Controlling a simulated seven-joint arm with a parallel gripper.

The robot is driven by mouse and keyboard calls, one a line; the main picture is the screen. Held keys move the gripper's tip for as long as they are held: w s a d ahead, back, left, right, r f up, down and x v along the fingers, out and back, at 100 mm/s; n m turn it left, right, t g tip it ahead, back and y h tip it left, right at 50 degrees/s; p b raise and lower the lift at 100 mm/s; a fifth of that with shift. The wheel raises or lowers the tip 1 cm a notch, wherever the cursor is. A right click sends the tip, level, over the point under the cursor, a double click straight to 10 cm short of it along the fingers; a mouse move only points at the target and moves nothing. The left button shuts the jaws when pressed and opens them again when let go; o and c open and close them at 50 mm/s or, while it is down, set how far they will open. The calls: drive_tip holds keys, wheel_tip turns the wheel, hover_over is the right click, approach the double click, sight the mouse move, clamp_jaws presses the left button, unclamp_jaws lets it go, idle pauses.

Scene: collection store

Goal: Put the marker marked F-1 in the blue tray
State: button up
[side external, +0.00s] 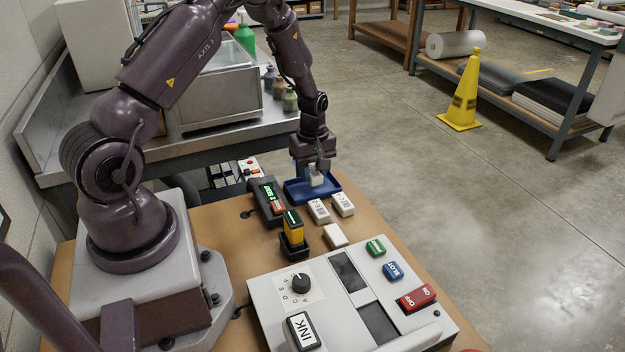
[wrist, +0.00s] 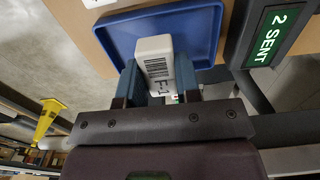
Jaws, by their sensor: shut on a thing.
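A small white marker (wrist: 158,62) shows a barcode and "F-1" in the wrist view. My gripper (wrist: 160,85) is shut on it, one finger on each side. The blue tray (wrist: 208,25) lies around and below the marker in that view. In the side view the held marker (side external: 316,179) is within the outline of the blue tray (side external: 295,197), with my gripper (side external: 316,170) directly above. I cannot tell whether the marker touches the tray floor.
Several white blocks, including one (side external: 319,210) and another (side external: 343,205), lie in front of the tray.

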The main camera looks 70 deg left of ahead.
sight(312, 180)
drive_tip(key=shift+f, duration=1.5)
drive_tip(key=shift+f, duration=0.15)
drive_tip(key=o, duration=0.9)
